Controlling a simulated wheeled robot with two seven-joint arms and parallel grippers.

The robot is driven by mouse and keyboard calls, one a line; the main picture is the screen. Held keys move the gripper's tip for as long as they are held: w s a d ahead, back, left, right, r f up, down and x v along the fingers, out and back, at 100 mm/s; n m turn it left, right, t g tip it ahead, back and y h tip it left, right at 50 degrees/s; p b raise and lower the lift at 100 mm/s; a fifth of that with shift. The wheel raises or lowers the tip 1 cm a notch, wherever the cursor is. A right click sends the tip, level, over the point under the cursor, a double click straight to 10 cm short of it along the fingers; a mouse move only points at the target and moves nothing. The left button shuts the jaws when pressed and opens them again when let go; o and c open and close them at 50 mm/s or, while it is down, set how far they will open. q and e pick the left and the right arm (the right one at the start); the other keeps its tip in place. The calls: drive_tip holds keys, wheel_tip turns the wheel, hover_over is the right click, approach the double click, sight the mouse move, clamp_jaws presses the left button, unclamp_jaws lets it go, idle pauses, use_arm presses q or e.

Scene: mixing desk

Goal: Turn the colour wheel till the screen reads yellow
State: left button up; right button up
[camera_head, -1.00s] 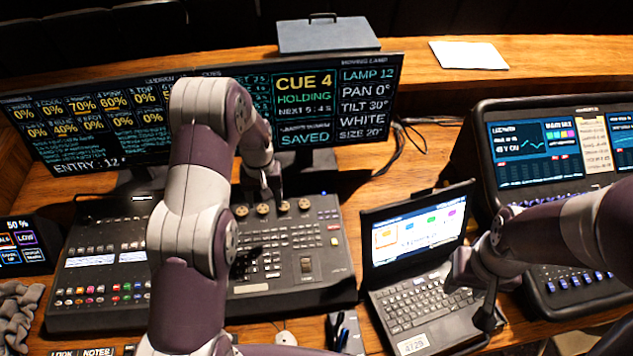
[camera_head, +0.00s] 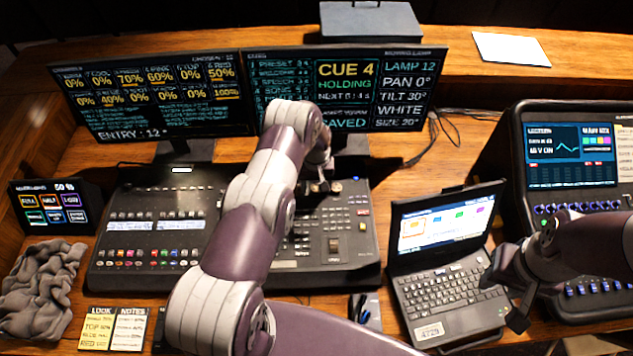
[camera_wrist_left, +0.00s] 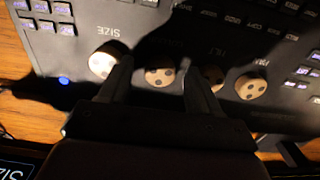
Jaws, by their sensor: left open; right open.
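The colour wheel appears to be the dark-spotted, pale round knob (camera_wrist_left: 160,76) beside the SIZE knob (camera_wrist_left: 103,62) in the left wrist view; its own label is lost in shadow. My left gripper (camera_wrist_left: 157,66) is open, one finger on each side of that knob. I cannot tell whether the fingers touch it. In the head view my left gripper (camera_head: 322,184) is over the knob row at the back of the console (camera_head: 140,262). The lamp screen (camera_head: 405,95) reads LAMP 12, PAN 0°, TILT 30°, WHITE, SIZE 20°.
Two more knobs, one (camera_wrist_left: 251,86) at the right, stand close to the left gripper's right finger. A laptop (camera_head: 445,295), a second console (camera_head: 570,175), a grey cloth (camera_head: 42,285) and note cards (camera_head: 128,330) surround the console.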

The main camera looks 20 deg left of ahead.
use_arm(q)
drive_tip(key=shift+w+f, duration=0.1)
drive_tip(key=c, duration=1.1)
drive_tip(key=shift+o, duration=0.3)
drive_tip(key=shift+f+m+b, duration=0.1)
drive_tip(key=shift+m+b, duration=0.4)
drive_tip(key=shift+b, duration=0.25)
drive_tip(key=m+b, duration=0.6)
drive_tip(key=b, duration=0.1)
drive_tip(key=shift+f+m, duration=0.1)
drive_tip(key=shift+m, duration=0.3)
drive_tip(key=m+b, duration=0.4)
drive_tip(key=m, duration=0.1)
drive_tip(key=shift+r+m+b, duration=0.15)
drive_tip(key=shift+m+b, duration=0.35)
drive_tip(key=shift+m, duration=0.7)
drive_tip(key=shift+r+m+b, duration=0.15)
drive_tip(key=shift+m+b, duration=0.3)
drive_tip(key=shift+m, duration=0.75)
drive_tip(key=o, duration=1)
drive_tip(key=shift+o, duration=0.2)
drive_tip(key=shift+a, duration=0.1)
